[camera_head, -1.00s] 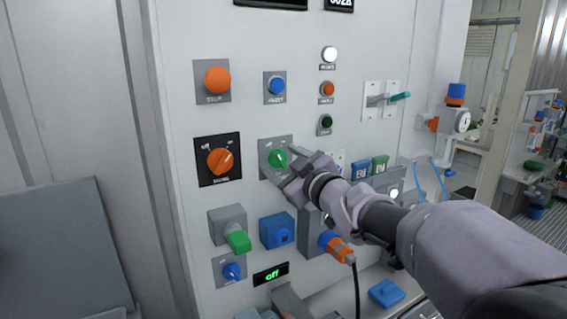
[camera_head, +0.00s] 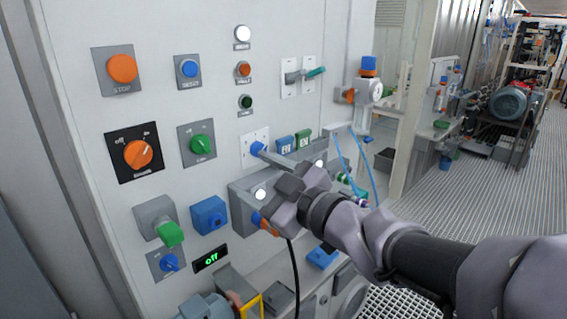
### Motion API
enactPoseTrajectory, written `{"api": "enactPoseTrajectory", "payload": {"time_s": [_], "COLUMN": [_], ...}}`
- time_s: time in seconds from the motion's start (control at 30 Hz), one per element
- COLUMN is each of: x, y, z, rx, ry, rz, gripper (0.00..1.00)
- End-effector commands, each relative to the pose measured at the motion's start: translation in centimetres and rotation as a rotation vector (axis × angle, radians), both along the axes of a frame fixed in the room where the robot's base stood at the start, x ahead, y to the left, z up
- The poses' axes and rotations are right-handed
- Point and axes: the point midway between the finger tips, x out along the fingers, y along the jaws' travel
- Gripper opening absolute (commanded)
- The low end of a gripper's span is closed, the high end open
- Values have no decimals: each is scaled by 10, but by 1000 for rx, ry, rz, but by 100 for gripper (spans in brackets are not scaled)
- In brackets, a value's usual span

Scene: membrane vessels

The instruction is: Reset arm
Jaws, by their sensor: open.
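My gripper (camera_head: 284,178) is in front of the white control panel (camera_head: 205,103), near the middle of the view. It is open and I see nothing held in it. It is apart from the green knob (camera_head: 202,145), which is to its left and fully visible on its grey plate. A blue knob (camera_head: 257,149) on a white plate is just beyond the fingers. My gripper partly hides the grey box with white lamps (camera_head: 261,194) and the orange plug (camera_head: 262,222) below it.
The panel also bears an orange stop button (camera_head: 122,68), an orange rotary switch (camera_head: 138,153), a green-handled switch (camera_head: 170,234) and a teal lever (camera_head: 315,72). A black cable (camera_head: 293,265) hangs below my gripper. Open grated floor (camera_head: 470,190) lies to the right.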

Motion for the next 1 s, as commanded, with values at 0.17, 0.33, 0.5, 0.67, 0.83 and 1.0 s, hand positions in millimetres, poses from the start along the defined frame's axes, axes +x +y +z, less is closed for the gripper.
{"api": "enactPoseTrajectory", "payload": {"time_s": [0.17, 0.33, 0.5, 0.67, 0.83, 1.0], "x": [0, 8, -1, -109, -200, -225], "y": [-1, -22, -162, -230, -206, -193], "z": [-1, 2, -30, -121, -171, -180], "rx": [0, 16, 141, 314, 431, 458], "ry": [0, 35, 367, 906, 1311, 1424], "rz": [0, -102, -679, -1037, -1085, -1072], "gripper": [63, 63, 63, 63, 63, 63]}}
